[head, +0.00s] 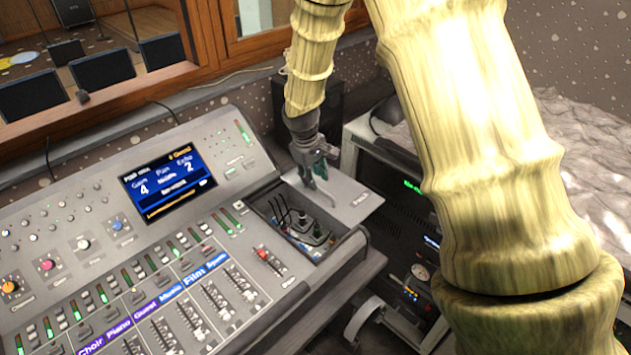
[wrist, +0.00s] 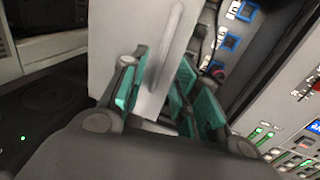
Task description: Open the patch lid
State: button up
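The patch lid (head: 352,204) is a flat grey plate on the right end of the mixing desk, lying off to the back and right of the patch compartment (head: 342,248). The compartment is uncovered and shows dark cables and blue sockets. My gripper (head: 320,178) is over the lid, pointing down at it. In the wrist view, the lid (wrist: 115,40) has a raised bar, and the teal-padded fingers of my gripper (wrist: 160,88) stand apart on either side of that bar. I see a gap between the fingers and the bar. Contact with the lid's face is unclear.
The desk (head: 60,250) fills the left, with faders, knobs and a lit screen (head: 168,184). A red-capped fader (head: 264,255) is just in front of the compartment. An equipment rack (head: 400,235) stands close on the right. My arm hides part of the right side.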

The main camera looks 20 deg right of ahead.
notch_tip(320, 180, up, 9)
jog(key=a, duration=0.1)
jog(key=shift+s+a, duration=0.25)
jog(key=shift+a, duration=0.05)
jog(key=shift+f, duration=0.1)
